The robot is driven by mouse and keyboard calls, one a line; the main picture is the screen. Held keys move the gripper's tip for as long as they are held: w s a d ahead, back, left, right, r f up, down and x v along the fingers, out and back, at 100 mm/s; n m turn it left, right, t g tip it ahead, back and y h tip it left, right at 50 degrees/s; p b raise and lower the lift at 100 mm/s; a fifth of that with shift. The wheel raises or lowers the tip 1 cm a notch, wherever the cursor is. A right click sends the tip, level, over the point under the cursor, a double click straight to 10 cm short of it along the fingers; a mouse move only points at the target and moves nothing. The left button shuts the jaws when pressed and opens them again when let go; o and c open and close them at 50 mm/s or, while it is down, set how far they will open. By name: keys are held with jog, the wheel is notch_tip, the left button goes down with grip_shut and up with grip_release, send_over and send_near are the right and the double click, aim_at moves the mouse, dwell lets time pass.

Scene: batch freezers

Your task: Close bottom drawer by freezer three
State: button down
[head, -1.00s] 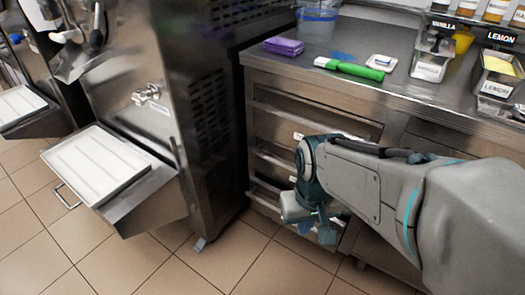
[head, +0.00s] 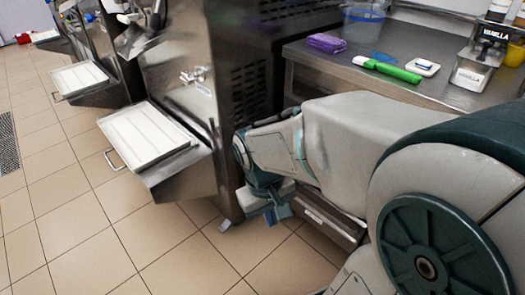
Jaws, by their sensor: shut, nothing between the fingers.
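The bottom drawer (head: 335,224) is a steel front with a pale label, low in the counter cabinet beside the nearest freezer (head: 185,55). It appears to stand out from the cabinet, but my arm hides most of it and I cannot tell how far. My gripper (head: 278,214) points down with its blue fingertips together and empty. In the picture it is just left of the drawer front, between it and the freezer's foot. I cannot tell whether it touches the drawer. The drawers above are hidden behind my arm.
The steel counter (head: 440,98) holds a purple cloth (head: 326,43), a green-handled tool (head: 388,70) and a vanilla container (head: 474,73). The freezer's shelf with a white tray (head: 145,136) juts out at left. Tiled floor (head: 90,225) is clear in front.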

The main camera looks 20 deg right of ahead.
jog(key=w+d+f+n+g+h, duration=0.4)
jog(key=w+d+f+n+h, duration=0.15)
jog(key=d+f+h, duration=0.2)
jog(key=n+t+h, duration=0.8)
jog(key=n+t, duration=0.3)
jog(key=n, duration=0.5)
send_near(309, 189)
jog(key=b+x, duration=0.3)
jog(key=x, duration=0.2)
jog(key=shift+d+f, duration=0.1)
jog(key=shift+d, duration=0.15)
jog(key=shift+w+d, duration=0.3)
jog(key=shift+d, duration=0.3)
